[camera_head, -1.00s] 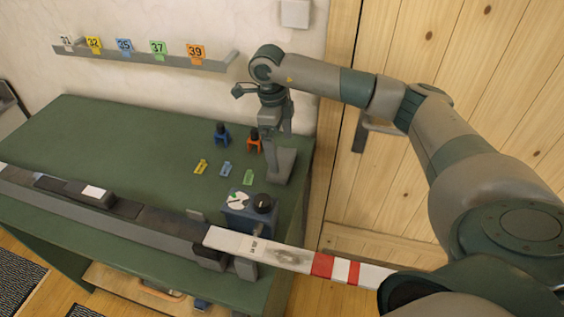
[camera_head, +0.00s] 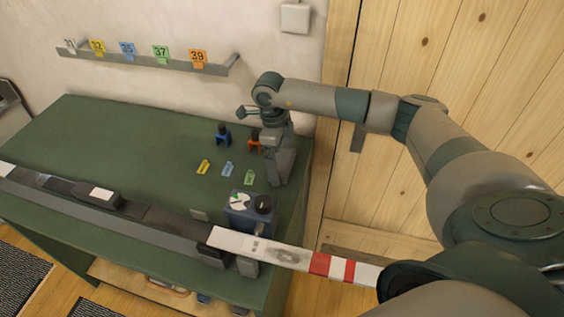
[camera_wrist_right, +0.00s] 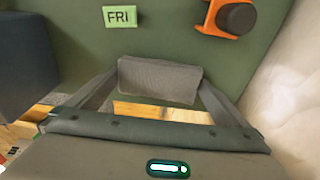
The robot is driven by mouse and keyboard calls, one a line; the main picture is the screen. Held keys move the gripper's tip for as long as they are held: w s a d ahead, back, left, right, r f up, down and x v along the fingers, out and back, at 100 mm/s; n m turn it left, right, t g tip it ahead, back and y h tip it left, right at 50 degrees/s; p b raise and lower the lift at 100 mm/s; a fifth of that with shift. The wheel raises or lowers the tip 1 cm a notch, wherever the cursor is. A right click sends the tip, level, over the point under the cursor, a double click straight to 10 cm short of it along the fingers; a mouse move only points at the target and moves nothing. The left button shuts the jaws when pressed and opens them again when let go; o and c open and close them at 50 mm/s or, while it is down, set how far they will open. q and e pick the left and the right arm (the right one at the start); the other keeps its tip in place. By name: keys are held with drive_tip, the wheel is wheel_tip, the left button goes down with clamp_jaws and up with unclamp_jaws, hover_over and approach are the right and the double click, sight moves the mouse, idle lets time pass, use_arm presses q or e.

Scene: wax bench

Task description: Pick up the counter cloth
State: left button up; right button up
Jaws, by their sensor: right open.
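The counter cloth, a grey ribbed folded piece (camera_wrist_right: 160,80), lies at the edge of the green bench top in the right wrist view. My right gripper (camera_wrist_right: 158,88) is open, with one finger at each side of the cloth; I cannot tell whether they touch it. In the head view the right gripper (camera_head: 280,160) points down at the right end of the bench and covers most of the cloth there. My left gripper is not in view.
The green bench (camera_head: 110,145) is mostly clear at left. Small day tags (camera_head: 227,169), a blue holder (camera_head: 222,136) and an orange one (camera_head: 254,138) stand left of the gripper. A blue box with dials (camera_head: 243,218) and a long ski-like bar (camera_head: 265,249) lie in front.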

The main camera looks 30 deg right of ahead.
sight(283, 161)
idle(0.3)
drive_tip(key=c, duration=0.7)
drive_tip(key=shift+r, duration=0.1)
drive_tip(key=shift+c, duration=0.2)
drive_tip(key=shift+r+b, duration=0.5)
drive_tip(key=shift+b, duration=0.1)
wheel_tip(283, 161, up, 2)
drive_tip(key=shift+w+r+b, duration=0.1)
drive_tip(key=shift+b, duration=0.75)
drive_tip(key=s+a+r+b, duration=0.2)
drive_tip(key=s+r+b, duration=0.2)
drive_tip(key=s+r, duration=0.3)
drive_tip(key=s, duration=0.4)
drive_tip(key=shift+s+a+r+b, duration=0.25)
drive_tip(key=shift+a+r+b, duration=0.05)
drive_tip(key=shift+a, duration=0.1)
